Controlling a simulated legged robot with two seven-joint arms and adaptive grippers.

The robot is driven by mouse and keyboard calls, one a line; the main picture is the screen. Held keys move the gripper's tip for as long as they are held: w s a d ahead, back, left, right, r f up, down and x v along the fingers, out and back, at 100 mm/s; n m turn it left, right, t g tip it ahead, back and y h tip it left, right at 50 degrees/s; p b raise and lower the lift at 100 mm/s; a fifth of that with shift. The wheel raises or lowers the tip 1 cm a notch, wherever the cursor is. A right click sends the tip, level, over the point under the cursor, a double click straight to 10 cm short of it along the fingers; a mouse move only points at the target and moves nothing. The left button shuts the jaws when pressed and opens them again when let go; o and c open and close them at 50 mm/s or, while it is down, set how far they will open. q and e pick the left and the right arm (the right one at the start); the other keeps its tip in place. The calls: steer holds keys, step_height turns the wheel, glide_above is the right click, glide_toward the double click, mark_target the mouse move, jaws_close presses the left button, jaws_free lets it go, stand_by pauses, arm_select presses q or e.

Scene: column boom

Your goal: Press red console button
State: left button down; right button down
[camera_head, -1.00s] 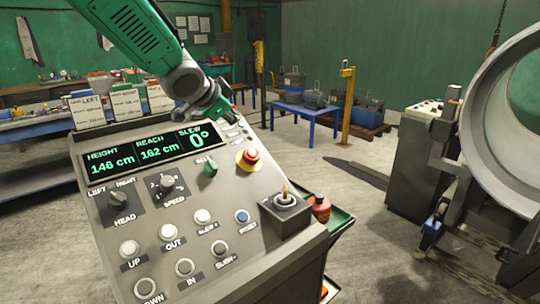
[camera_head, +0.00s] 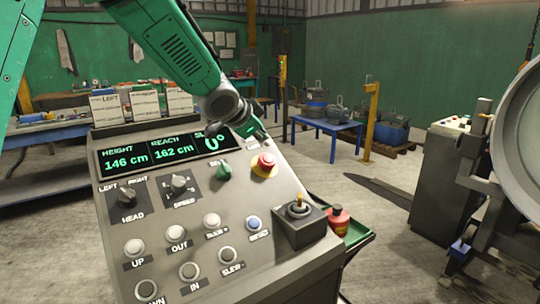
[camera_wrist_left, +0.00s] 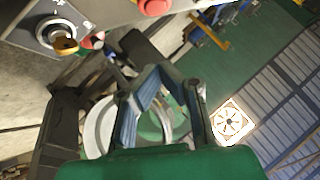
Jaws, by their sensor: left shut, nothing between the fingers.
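The red button (camera_head: 265,161) is a mushroom knob on a yellow ring, at the upper right of the grey sloped console (camera_head: 215,270). It also shows, cut off by the top edge, in the left wrist view (camera_wrist_left: 154,5). My left gripper (camera_head: 258,134) is just above and behind the button in the head view, apart from it in the picture. Its fingers (camera_wrist_left: 160,74) are shut and empty. Whether the tips are over the button's middle I cannot tell. My right gripper is not in view.
A green knob (camera_head: 223,172) sits left of the button, and a joystick box (camera_head: 300,227) lies below it. A red container (camera_head: 338,219) stands in a green tray beside the console. A blue table (camera_head: 330,127) stands behind; a large ring (camera_head: 520,140) is at right.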

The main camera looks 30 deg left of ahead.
mark_target(271, 156)
arm_select(q)
steer(key=w+a+f, duration=0.1)
steer(key=w+f, duration=0.1)
steer(key=w+a+f, duration=0.1)
steer(key=w+f, duration=0.1)
steer(key=f, duration=0.1)
steer(key=w+f, duration=0.2)
steer(key=w, duration=0.1)
steer(key=shift+a+f, duration=0.2)
steer(key=shift+a, duration=0.2)
steer(key=shift+w+a+f, duration=0.1)
steer(key=shift+w+f, duration=0.05)
steer(key=shift+f, duration=0.5)
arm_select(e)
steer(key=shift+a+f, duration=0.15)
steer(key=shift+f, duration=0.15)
arm_select(q)
steer(key=shift+a, duration=0.15)
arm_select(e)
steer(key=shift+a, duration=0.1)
